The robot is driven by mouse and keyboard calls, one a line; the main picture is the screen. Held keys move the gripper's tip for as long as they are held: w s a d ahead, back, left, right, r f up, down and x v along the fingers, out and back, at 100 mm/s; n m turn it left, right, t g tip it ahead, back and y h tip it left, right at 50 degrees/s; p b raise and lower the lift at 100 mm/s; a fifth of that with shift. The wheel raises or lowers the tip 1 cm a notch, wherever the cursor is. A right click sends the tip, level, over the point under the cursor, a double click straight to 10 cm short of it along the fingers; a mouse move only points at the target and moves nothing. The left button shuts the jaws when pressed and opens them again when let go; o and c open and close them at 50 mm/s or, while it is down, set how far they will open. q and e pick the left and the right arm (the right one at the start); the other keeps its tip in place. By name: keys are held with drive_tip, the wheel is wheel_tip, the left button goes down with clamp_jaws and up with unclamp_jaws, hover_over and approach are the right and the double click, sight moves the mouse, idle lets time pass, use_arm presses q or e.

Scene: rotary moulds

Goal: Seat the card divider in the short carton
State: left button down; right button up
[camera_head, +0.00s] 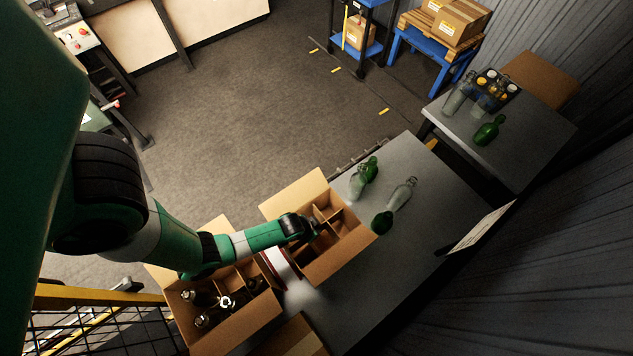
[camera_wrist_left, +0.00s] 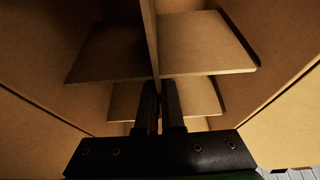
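A brown card divider (camera_head: 328,212) stands inside an open carton (camera_head: 345,243) at the middle of the grey table. I cannot tell from the pictures whether its panels rest on the carton floor. My left gripper (camera_head: 311,226) reaches into this carton from the left. In the left wrist view the fingers (camera_wrist_left: 161,86) lie close on either side of the divider's middle panel (camera_wrist_left: 149,35), with cross panels (camera_wrist_left: 205,45) out to both sides. The gripper partly hides the divider in the head view. My right gripper is not in view.
A second open carton (camera_head: 258,313) with dividers and dark bottles stands at lower left. Clear and green bottles (camera_head: 401,194) lie and stand right of the middle carton. A farther table (camera_head: 533,139) holds more bottles and a bottle carrier. The table's right front is clear.

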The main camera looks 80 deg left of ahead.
use_arm(q)
drive_tip(key=shift+f+b, duration=1.1)
drive_tip(key=shift+f, duration=0.35)
drive_tip(key=shift+f, duration=0.1)
drive_tip(key=c, duration=0.6)
unclamp_jaws()
wheel_tip(320, 180, up, 10)
drive_tip(key=p, duration=1)
